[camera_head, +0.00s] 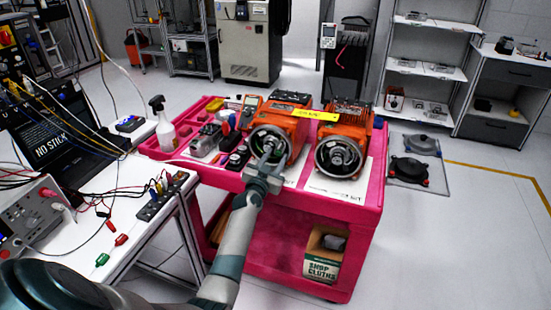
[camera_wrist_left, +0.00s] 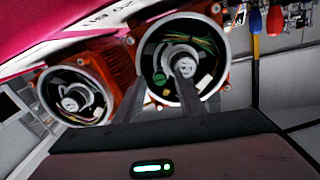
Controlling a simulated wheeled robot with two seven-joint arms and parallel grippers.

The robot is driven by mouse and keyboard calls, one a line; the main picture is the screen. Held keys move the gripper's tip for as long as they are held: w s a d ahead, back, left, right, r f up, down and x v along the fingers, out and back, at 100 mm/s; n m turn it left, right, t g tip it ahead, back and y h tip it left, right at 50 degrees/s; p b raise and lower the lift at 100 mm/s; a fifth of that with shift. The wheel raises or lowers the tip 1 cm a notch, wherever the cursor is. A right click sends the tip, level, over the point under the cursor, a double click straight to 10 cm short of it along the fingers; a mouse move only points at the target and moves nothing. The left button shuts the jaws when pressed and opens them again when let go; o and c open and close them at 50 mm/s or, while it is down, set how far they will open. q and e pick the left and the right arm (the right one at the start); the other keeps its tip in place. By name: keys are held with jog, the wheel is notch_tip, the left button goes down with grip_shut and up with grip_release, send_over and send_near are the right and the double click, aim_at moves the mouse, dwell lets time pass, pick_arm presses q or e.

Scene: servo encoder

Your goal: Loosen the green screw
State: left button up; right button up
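Two orange servo motors stand side by side on the pink cart, the left motor (camera_head: 283,122) and the right motor (camera_head: 345,135), with their round encoder ends open toward me. My left gripper (camera_head: 267,160) is at the open end of the left motor. In the left wrist view its dark fingers (camera_wrist_left: 186,88) reach to the hub of that motor (camera_wrist_left: 184,62); whether they touch it is unclear. A small green part (camera_wrist_left: 157,86) and green wires (camera_wrist_left: 202,42) show inside this housing. I cannot clearly make out a green screw. My right gripper is not in view.
A white bench (camera_head: 130,205) with a laptop and cables stands at the left.

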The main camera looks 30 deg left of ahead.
pick_arm(q)
grip_shut()
jog(key=shift+n, duration=0.4)
jog(key=n, duration=1.1)
jog(key=shift+n+p, duration=0.3)
jog(key=shift+p, duration=0.1)
jog(key=shift+n, duration=1.7)
jog(key=shift+r, duration=0.1)
